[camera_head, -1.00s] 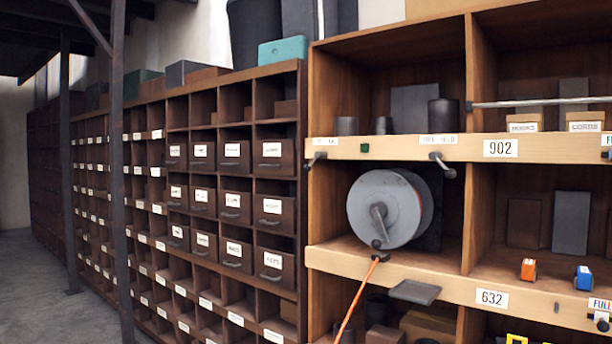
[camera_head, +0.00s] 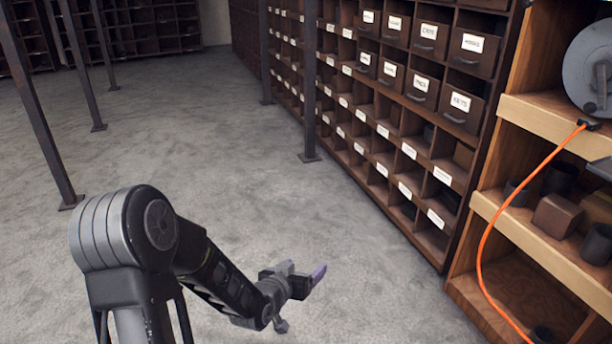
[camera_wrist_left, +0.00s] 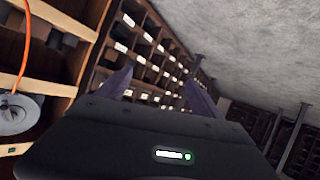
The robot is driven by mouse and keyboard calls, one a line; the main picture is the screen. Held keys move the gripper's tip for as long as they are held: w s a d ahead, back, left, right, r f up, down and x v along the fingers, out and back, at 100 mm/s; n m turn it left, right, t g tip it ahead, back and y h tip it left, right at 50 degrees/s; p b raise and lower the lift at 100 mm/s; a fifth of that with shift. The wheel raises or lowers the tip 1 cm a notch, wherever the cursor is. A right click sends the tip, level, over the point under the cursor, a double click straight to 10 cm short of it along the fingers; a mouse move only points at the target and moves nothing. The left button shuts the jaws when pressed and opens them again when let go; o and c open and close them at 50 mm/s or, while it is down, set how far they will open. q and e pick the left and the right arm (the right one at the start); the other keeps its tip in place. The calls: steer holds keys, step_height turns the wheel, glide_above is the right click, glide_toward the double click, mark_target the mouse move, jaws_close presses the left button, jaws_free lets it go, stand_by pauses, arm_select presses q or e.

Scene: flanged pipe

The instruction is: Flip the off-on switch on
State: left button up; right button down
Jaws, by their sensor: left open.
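I cannot make out an off-on switch in either current view. My left gripper (camera_head: 305,278) is in the lower middle of the head view, over the grey floor and left of the shelving. It is open and empty, with a purple finger showing. In the left wrist view its two fingers (camera_wrist_left: 158,88) stand apart, with the cubby shelves behind them. The gripper is apart from the shelves. My right gripper is not in view.
A grey reel (camera_head: 590,70) sits on the wooden shelf unit (camera_head: 545,115) at right, with an orange cord (camera_head: 483,240) hanging down. Dark cubby shelves (camera_head: 425,150) with labelled drawers stand beside it. Metal posts (camera_head: 310,80) rise from the floor. Open floor (camera_head: 250,150) lies at left.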

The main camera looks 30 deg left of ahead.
arm_select(q)
steer(key=s+d+f+g+h+p, duration=0.25)
steer(key=s+d+f, duration=0.2)
steer(key=d, duration=0.25)
steer(key=s+d+f+g+h+p, duration=0.1)
steer(key=s+d+f+g, duration=0.2)
steer(key=d+f, duration=0.3)
steer(key=s+d+f+g+h+p, duration=0.1)
steer(key=s+d+f+g+p, duration=0.1)
steer(key=s+d, duration=0.5)
steer(key=s+d+f+m+g+h+p, duration=0.1)
steer(key=s+d+f+g, duration=0.2)
steer(key=s, duration=0.9)
steer(key=d+g, duration=0.2)
steer(key=d, duration=0.2)
steer(key=shift+s+d+f+p, duration=0.15)
steer(key=shift+d+f+p, duration=0.15)
steer(key=shift+d+p, duration=0.1)
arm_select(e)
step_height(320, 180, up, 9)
arm_select(q)
steer(key=shift+c, duration=0.2)
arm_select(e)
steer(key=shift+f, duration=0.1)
